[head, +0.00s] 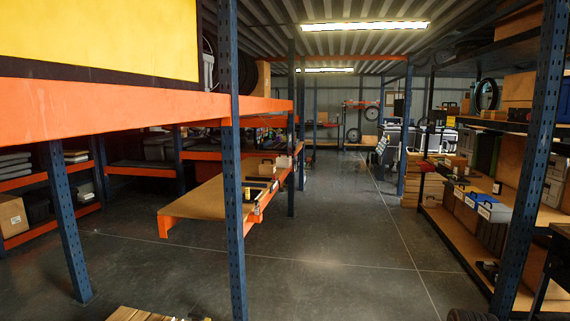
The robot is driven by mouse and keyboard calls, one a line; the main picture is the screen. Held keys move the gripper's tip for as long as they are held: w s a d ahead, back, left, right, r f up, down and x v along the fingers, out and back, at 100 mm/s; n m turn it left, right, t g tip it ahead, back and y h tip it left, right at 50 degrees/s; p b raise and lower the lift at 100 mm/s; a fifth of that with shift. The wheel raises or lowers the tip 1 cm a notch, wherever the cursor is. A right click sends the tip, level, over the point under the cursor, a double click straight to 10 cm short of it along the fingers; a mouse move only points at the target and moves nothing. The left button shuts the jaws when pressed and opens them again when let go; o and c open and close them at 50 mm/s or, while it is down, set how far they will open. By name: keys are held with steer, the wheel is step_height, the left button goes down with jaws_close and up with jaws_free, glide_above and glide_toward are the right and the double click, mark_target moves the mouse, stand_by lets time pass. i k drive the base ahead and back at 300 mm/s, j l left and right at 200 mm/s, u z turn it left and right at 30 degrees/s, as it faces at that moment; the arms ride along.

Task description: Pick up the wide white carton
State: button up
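I cannot make out a wide white carton in the head view. A brown cardboard carton (12,216) with a pale label sits on the low left shelf, cut off by the picture edge. Small light boxes (275,165) stand on the low orange-edged shelf in the middle; they are too small to tell apart. My gripper is not in view.
Blue rack posts (233,200) and an orange beam (130,108) stand close at the left. Right shelves (460,225) hold bins and boxes. A wooden slatted piece (138,314) lies at the bottom edge. The grey floor aisle (340,230) between is clear.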

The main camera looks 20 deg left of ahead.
mark_target(283, 162)
steer(key=i+u, duration=0.15)
steer(key=u, duration=0.2)
steer(key=i+j+z, duration=0.15)
steer(key=i, duration=3.45)
steer(key=i+u, duration=0.2)
steer(key=i, duration=0.4)
steer(key=i+u, duration=0.15)
steer(key=i, duration=0.5)
steer(key=i+l+u, duration=0.2)
steer(key=i, duration=0.4)
